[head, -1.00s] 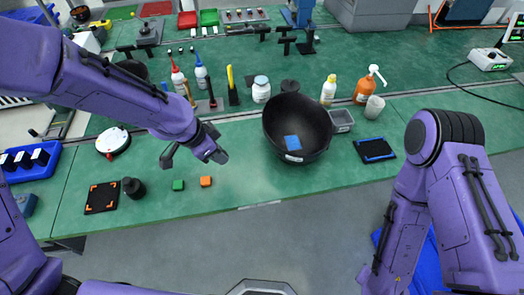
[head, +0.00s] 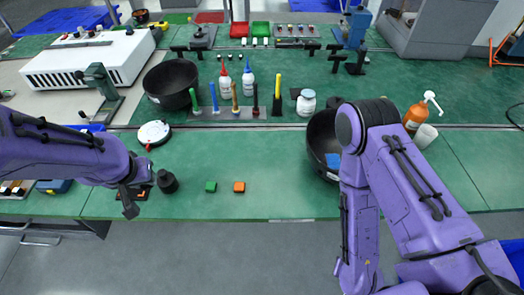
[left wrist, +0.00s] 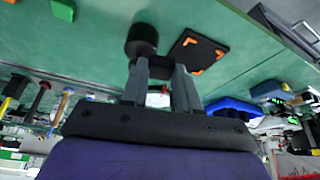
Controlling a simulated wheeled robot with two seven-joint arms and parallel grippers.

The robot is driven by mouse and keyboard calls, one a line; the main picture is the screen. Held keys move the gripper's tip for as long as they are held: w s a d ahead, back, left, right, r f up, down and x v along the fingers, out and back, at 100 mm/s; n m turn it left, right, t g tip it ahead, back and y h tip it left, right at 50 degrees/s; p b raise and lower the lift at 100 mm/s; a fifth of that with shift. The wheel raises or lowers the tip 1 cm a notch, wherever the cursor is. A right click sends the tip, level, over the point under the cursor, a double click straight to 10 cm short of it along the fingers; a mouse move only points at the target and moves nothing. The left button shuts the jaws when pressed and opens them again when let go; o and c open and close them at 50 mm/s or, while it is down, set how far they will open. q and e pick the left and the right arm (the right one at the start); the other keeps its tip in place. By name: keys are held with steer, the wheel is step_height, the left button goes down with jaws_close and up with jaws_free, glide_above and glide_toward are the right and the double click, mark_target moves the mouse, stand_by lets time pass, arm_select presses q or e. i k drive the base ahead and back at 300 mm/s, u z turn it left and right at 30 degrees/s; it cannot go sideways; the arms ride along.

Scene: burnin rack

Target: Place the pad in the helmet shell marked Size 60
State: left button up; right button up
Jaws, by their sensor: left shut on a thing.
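One dark helmet shell (head: 172,82) stands at the back left of the bench, open side up; I see no readable size mark on it. Another dark shell (head: 318,140) stands at the centre right, partly hidden by my right arm. A blue patch (head: 333,160) shows inside it; the size label cannot be read. My left gripper (head: 131,203) is low by the bench's front edge, left of a black cylinder (head: 168,181). In the left wrist view its fingers (left wrist: 160,72) are shut on a small dark thing, mostly hidden, which may be the pad. My right gripper is out of view.
A black mat with orange corners (left wrist: 193,52) lies beside the black cylinder. A green block (head: 211,186) and an orange block (head: 239,187) lie right of it. A round white device (head: 154,132), upright tools and bottles (head: 248,80) stand behind. The front middle is mostly clear.

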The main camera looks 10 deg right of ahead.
mark_target(334, 162)
steer(key=u, duration=0.65)
steer(key=k, duration=0.9)
steer(key=z, duration=1.45)
steer(key=i, duration=0.5)
